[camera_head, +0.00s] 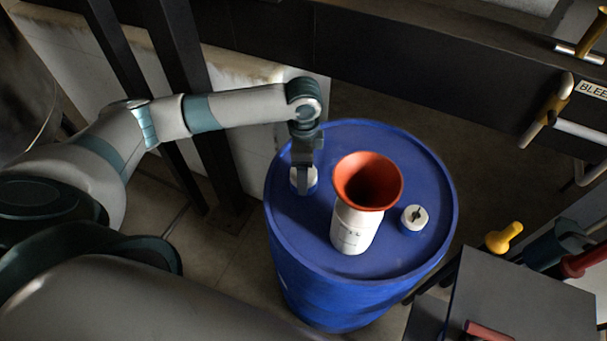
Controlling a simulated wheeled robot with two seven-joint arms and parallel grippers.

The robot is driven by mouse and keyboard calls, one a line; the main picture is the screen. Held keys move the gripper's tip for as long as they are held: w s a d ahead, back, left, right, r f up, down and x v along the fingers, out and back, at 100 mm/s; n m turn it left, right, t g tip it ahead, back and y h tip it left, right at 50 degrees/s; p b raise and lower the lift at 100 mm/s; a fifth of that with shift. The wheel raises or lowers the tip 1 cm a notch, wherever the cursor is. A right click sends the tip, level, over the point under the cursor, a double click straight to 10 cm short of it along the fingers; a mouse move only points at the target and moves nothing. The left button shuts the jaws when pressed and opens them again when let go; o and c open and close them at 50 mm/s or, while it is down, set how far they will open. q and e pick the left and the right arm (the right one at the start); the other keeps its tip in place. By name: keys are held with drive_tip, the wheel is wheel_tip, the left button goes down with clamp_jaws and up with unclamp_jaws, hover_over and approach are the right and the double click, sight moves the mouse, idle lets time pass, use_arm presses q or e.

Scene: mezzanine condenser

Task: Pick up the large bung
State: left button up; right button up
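A blue drum (395,262) stands upright in the middle, with two white bungs in its top. One bung (312,178) is at the left of the lid, partly hidden behind my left gripper (304,188). The gripper points down with its fingers at this bung; I cannot tell whether they are closed on it. The other bung (414,218), white with a dark slot, is at the right of the lid. I cannot surely tell which bung is larger. My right gripper is not in view.
A white container (353,232) with an orange-red funnel (368,182) on top stands on the drum between the bungs. A dark box-like surface (520,305) and a yellow handle (503,238) are at the right. Dark beams (420,70) run behind the drum.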

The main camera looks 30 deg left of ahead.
use_arm(q)
drive_tip(key=shift+c, duration=0.2)
drive_tip(key=c, duration=1.1)
drive_tip(key=shift+r, duration=0.1)
wheel_tip(320, 180, up, 10)
drive_tip(key=b, duration=0.2)
